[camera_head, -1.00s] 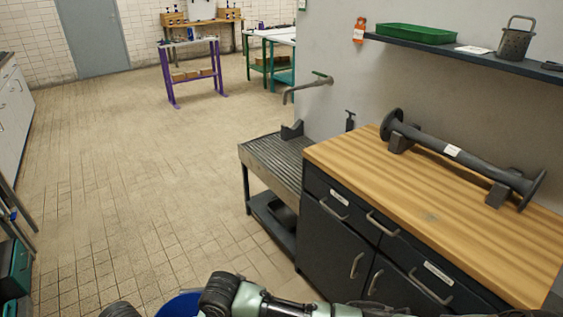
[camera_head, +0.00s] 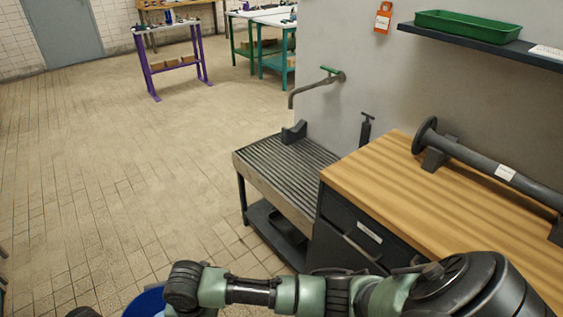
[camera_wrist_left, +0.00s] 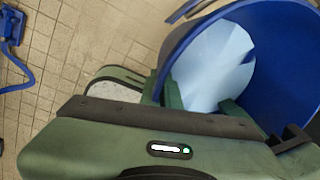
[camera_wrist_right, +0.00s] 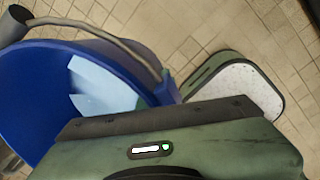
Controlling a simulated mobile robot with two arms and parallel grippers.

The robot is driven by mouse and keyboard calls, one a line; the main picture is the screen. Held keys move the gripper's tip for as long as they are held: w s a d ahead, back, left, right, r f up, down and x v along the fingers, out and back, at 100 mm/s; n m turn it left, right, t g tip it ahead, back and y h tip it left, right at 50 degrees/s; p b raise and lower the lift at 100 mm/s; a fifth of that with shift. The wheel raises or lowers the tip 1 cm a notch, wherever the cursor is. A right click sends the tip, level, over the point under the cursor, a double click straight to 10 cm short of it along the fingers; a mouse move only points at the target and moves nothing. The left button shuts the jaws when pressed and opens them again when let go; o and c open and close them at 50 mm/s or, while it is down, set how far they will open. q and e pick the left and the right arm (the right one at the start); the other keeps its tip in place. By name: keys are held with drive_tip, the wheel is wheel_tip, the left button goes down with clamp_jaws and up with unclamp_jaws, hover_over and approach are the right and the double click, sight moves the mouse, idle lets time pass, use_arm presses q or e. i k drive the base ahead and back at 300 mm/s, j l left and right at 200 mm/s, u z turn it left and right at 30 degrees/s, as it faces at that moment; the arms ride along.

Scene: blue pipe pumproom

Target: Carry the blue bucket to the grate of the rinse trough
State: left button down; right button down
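The blue bucket (camera_head: 145,302) shows at the bottom of the head view, partly hidden by my right arm. In the left wrist view the bucket (camera_wrist_left: 285,60) fills the right side, with a pale patch inside. My left gripper (camera_wrist_left: 164,92) is at its rim and appears shut on it. In the right wrist view the bucket (camera_wrist_right: 35,85) is at the left, its grey handle lying over to the rim. My right gripper (camera_wrist_right: 163,98) meets the rim there and appears shut on it; its fingertips are mostly hidden. The rinse trough's ribbed grate (camera_head: 290,168) is ahead, bare except for a dark bracket at the back.
A wall tap (camera_head: 315,85) reaches over the trough. A wooden-topped cabinet (camera_head: 400,185) with a flanged pipe (camera_head: 490,165) stands right of the trough. A shelf with a green tray (camera_head: 467,25) is above. Open tiled floor (camera_head: 110,170) lies to the left.

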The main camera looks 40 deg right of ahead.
sight(276, 160)
drive_tip(key=i+l, duration=0.15)
drive_tip(key=i, duration=0.4)
drive_tip(key=i+l+z, duration=0.1)
drive_tip(key=i, duration=0.5)
drive_tip(key=i+j+z, duration=0.1)
drive_tip(key=i+z, duration=0.2)
drive_tip(key=i, duration=0.8)
drive_tip(key=i+z, duration=0.7)
drive_tip(key=i+j+z, duration=0.15)
drive_tip(key=i+z, duration=0.4)
drive_tip(key=z, duration=1.4)
